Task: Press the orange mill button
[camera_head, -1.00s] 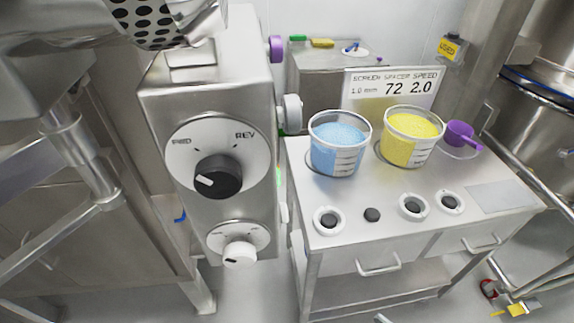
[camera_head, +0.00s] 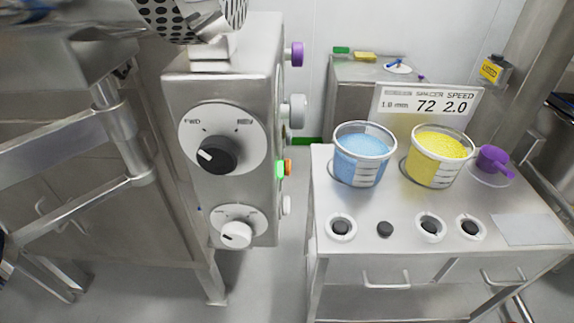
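The orange button (camera_head: 288,167) sticks out from the right side of the steel mill control box (camera_head: 231,93), seen from the side. A lit green part (camera_head: 280,169) sits right beside it, against the box. The front face has a black FWD/REV dial (camera_head: 216,155) and a smaller white dial (camera_head: 236,234). My gripper is not in view.
A steel cart (camera_head: 408,262) stands to the right, with a blue-filled beaker (camera_head: 362,152), a yellow-filled beaker (camera_head: 437,155), a purple scoop (camera_head: 494,159) and a sign (camera_head: 428,104). A narrow floor gap (camera_head: 288,262) separates box and cart. Steel framework (camera_head: 118,131) fills the left.

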